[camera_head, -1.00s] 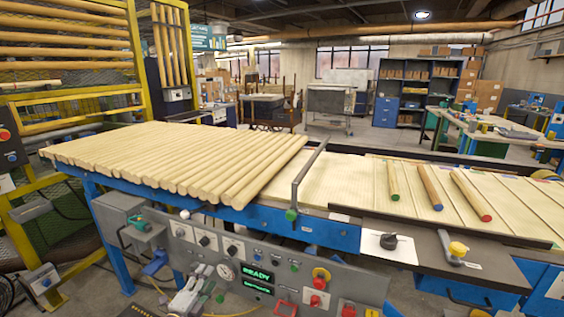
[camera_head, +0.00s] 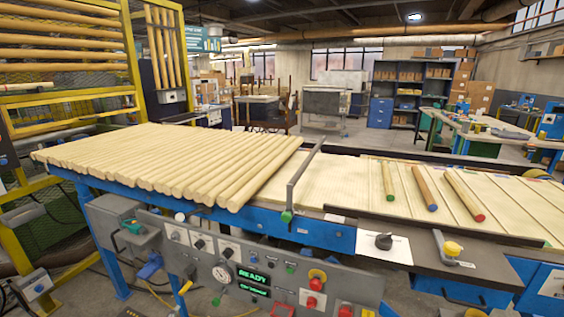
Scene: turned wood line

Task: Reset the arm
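Neither of my grippers shows in the head view now, so I cannot see whether they are open or shut. A row of pale turned wood rods (camera_head: 175,158) lies side by side on the blue-framed line on the left. Three separate rods lie on the slatted bed to the right: one with a green end (camera_head: 387,181), one with a blue end (camera_head: 424,188) and one with a red end (camera_head: 464,195).
A control panel (camera_head: 205,262) with a green READY display (camera_head: 252,277), knobs and red buttons runs along the line's front. A grey upright bar (camera_head: 302,183) crosses the line. A yellow caged rack (camera_head: 70,85) stands left. Workbenches (camera_head: 480,130) stand behind.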

